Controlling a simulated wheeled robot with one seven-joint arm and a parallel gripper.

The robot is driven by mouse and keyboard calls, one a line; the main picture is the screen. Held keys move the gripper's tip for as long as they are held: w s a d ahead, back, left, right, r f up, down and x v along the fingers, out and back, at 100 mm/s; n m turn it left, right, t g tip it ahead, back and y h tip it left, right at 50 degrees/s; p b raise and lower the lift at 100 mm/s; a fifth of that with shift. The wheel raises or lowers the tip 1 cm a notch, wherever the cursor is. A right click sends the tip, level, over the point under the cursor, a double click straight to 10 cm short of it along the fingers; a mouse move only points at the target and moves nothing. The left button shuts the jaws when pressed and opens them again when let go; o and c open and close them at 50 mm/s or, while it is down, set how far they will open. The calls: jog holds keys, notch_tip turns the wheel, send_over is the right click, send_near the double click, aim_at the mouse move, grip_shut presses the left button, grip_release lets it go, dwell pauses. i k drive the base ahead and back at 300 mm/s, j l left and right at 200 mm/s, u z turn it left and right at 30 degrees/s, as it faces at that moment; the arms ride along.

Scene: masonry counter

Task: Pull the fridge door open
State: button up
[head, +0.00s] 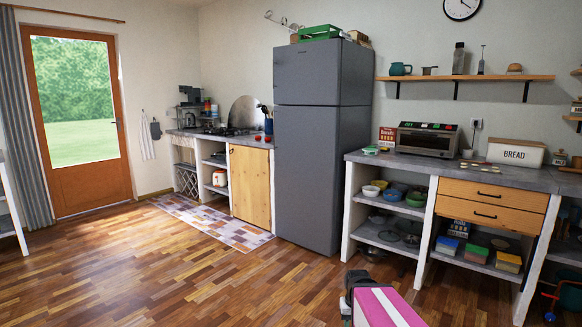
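The tall grey fridge (321,150) stands against the back wall, in the middle of the head view. It has a short upper door (306,76) and a long lower door (306,176), and both look shut. No handle stands out clearly on either door. A magenta and white part with dark pieces at its far end, apparently of my own arm, shows at the bottom, right of centre. It is well in front of the fridge and apart from it. I cannot make out my gripper's fingers or whether they hold anything.
Wooden floor (190,270) is clear in front of the fridge. A patterned mat (215,226) lies left of it, by a wooden cabinet door (250,187). A counter (400,162) with open shelves stands to the right. A green crate (319,32) sits on top of the fridge.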

aim_at(307, 138)
jog(key=i+j, duration=0.15)
jog(key=i, duration=0.65)
jog(key=i+j, duration=0.15)
jog(key=i, duration=0.7)
